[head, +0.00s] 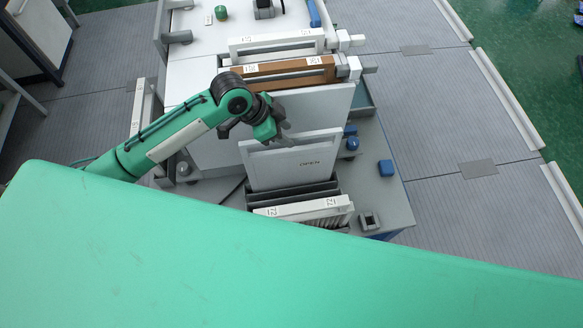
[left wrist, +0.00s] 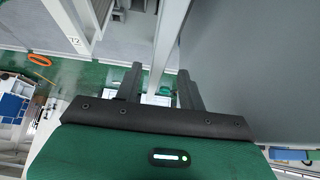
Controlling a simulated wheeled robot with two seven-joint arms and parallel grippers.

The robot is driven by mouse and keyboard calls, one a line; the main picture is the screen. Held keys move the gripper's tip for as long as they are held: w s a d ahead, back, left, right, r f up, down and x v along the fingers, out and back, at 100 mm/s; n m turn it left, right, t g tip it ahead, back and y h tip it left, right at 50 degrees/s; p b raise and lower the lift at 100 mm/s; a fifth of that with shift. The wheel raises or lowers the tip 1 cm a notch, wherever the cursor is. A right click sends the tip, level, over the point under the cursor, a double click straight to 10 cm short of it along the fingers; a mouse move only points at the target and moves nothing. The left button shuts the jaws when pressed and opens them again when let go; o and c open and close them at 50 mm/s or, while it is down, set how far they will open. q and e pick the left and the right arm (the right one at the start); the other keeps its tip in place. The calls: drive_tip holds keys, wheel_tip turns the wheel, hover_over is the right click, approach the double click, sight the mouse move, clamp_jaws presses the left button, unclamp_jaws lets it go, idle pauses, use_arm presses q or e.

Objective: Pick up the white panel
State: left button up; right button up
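A white panel (head: 292,167) marked "OPEN" stands upright in a dark slotted rack, with a long slot under its top rim. My left gripper (head: 284,139) is at this top rim, near its middle. In the left wrist view my left gripper (left wrist: 160,72) has its two fingers spread apart. A pale narrow bar (left wrist: 168,38) shows between them, with gaps beside it, so the fingers do not look closed on it. Another white-topped panel (head: 300,208) stands in front, and a white frame (head: 277,43) stands at the back. My right gripper is not in view.
A brown-topped panel (head: 283,68) and a large pale panel stand close behind the gripper. The floor beyond is clear.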

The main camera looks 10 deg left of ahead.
sight(295, 148)
use_arm(q)
drive_tip(key=shift+d+f+p, duration=0.25)
drive_tip(key=shift+f+p, duration=0.05)
drive_tip(key=shift+p, duration=0.15)
drive_tip(key=p+x, duration=0.2)
drive_tip(key=x, duration=0.2)
drive_tip(key=shift+s, duration=0.2)
drive_tip(key=shift+f+p, duration=0.3)
drive_tip(key=shift+f, duration=0.1)
clamp_jaws()
drive_tip(key=shift+w, duration=0.1)
drive_tip(key=shift+r, duration=0.15)
idle(0.4)
